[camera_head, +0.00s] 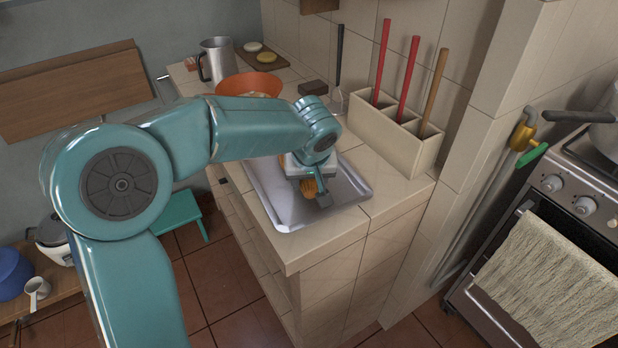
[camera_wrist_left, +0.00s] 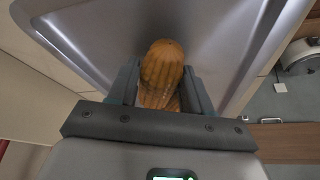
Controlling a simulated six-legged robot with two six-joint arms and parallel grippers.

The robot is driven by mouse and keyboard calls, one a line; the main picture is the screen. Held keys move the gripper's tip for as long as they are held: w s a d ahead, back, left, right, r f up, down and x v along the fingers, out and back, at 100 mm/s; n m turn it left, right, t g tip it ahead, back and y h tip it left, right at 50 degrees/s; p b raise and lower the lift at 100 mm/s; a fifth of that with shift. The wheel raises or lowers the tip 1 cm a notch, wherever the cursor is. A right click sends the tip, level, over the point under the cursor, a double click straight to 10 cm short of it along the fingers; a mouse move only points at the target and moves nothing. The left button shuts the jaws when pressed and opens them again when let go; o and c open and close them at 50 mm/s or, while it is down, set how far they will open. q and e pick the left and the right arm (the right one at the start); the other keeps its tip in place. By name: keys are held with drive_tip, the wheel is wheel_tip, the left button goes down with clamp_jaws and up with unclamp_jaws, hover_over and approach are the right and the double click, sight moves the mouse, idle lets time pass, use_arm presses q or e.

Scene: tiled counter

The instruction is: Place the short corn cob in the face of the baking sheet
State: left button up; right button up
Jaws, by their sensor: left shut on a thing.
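The short corn cob (camera_wrist_left: 161,72) is orange-yellow and sits between the two fingers of my left gripper (camera_wrist_left: 161,92), which is shut on it. In the head view a small part of the cob (camera_head: 308,188) shows under my left gripper (camera_head: 314,192); the rest is hidden by the gripper. The baking sheet (camera_head: 282,215) is a grey metal tray with a raised rim, lying on the tiled counter. The gripper and cob are over the sheet's inner face. I cannot tell whether the cob touches it. My right gripper is not in view.
A tiled holder (camera_head: 400,138) with several upright handles stands behind the sheet, to the right. An orange bowl (camera_head: 249,84), a metal pitcher (camera_head: 217,60) and a wooden board (camera_head: 262,60) are farther back. The counter's front edge (camera_head: 290,262) is close to the sheet.

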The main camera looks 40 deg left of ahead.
use_arm(q)
drive_tip(key=shift+f, duration=0.2)
drive_tip(key=o, duration=1.1)
drive_tip(key=shift+r, duration=0.1)
drive_tip(key=shift+r, duration=0.15)
drive_tip(key=p+v, duration=0.1)
drive_tip(key=v, duration=1.1)
drive_tip(key=shift+w+p, duration=0.1)
drive_tip(key=shift+p, duration=0.2)
